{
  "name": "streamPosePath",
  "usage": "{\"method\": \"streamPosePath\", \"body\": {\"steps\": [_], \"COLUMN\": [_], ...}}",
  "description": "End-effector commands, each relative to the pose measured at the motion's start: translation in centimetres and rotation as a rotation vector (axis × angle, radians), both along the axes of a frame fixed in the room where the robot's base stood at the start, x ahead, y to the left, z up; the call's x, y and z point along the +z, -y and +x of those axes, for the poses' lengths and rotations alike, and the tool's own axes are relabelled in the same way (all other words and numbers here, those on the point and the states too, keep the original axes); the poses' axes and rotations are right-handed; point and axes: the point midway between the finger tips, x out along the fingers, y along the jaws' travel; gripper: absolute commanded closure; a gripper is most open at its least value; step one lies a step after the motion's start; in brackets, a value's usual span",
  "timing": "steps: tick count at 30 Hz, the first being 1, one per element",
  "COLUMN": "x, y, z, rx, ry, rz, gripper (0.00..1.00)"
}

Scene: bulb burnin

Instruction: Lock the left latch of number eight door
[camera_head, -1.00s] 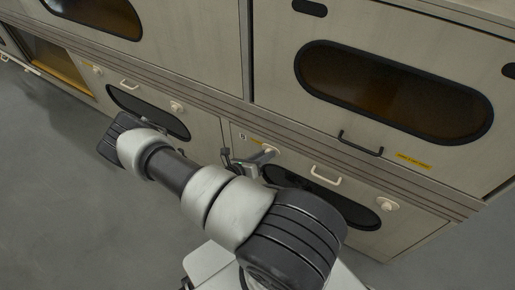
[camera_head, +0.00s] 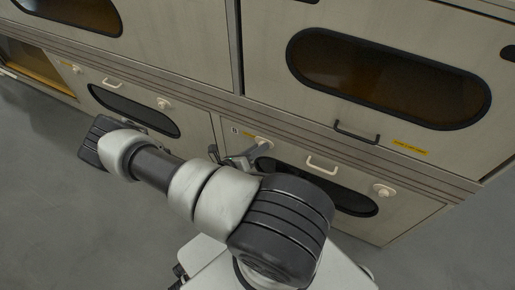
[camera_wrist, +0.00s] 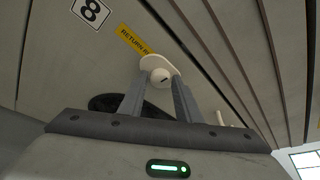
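The number eight door (camera_head: 290,160) is the lower right door, with a black-rimmed oval window and a white handle. An "8" label shows in the wrist view (camera_wrist: 91,10). Its left latch (camera_head: 263,141) is a small pale knob at the door's upper left, partly behind my gripper. In the wrist view the latch (camera_wrist: 159,73) is a cream lever with a rounded end, lying between and just beyond my fingertips. My gripper (camera_head: 232,158) is open, its two grey fingers apart on either side of the latch. Contact cannot be told.
The door's right latch (camera_head: 384,190) and pull handle (camera_head: 322,165) stand out from the panel. A larger upper door (camera_head: 260,60) has a dark handle (camera_head: 356,132) overhanging nearby. Another lower door (camera_head: 200,135) is to the left. The grey floor (camera_head: 60,200) is clear.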

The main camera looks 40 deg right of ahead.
Motion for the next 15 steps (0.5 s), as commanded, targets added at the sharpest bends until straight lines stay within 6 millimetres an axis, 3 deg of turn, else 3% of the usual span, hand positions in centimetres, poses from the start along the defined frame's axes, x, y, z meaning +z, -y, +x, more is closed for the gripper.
{"method": "streamPosePath", "body": {"steps": [2, 11, 15], "x": [0.0, 0.1, 0.5], "y": [0.0, -0.1, -1.2], "z": [0.0, 0.0, -0.1], "rx": [0.000, -0.001, -0.001], "ry": [0.000, 0.002, 0.003], "rz": [0.000, 0.000, 0.000], "gripper": [0.56, 0.56, 0.56]}}
